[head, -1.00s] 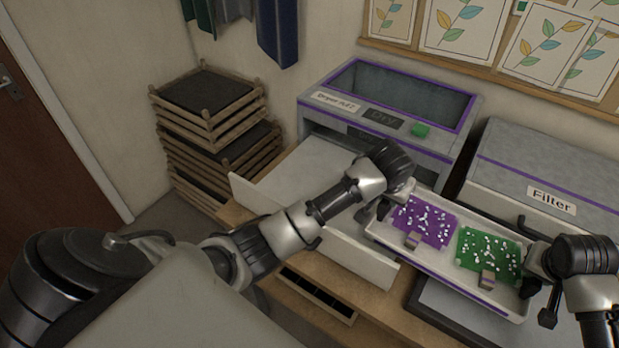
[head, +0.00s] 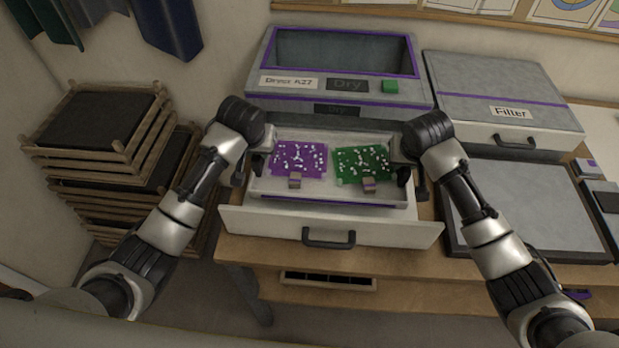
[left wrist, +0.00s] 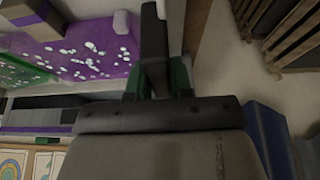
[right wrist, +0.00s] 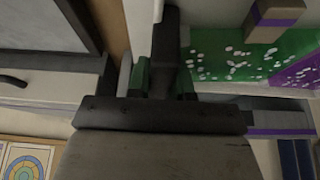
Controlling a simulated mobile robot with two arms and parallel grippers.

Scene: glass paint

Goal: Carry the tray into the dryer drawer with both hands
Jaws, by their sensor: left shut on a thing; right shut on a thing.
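The white tray (head: 330,190) is over or inside the open dryer drawer (head: 270,222) in the head view; I cannot tell if it touches the drawer floor. It carries a purple glass piece (head: 299,160) and a green one (head: 362,164), both dotted with white, each with a small block at its front edge. My left gripper (head: 252,165) is shut on the tray's left end, my right gripper (head: 411,170) on its right end. The purple piece shows in the left wrist view (left wrist: 100,50), the green in the right wrist view (right wrist: 230,52). The dryer (head: 345,65) stands behind.
The filter box (head: 500,95) stands right of the dryer, with a dark-framed grey panel (head: 528,205) before it. Stacked wooden racks (head: 100,140) stand at the left. The drawer's front handle (head: 328,238) faces me above the bench edge.

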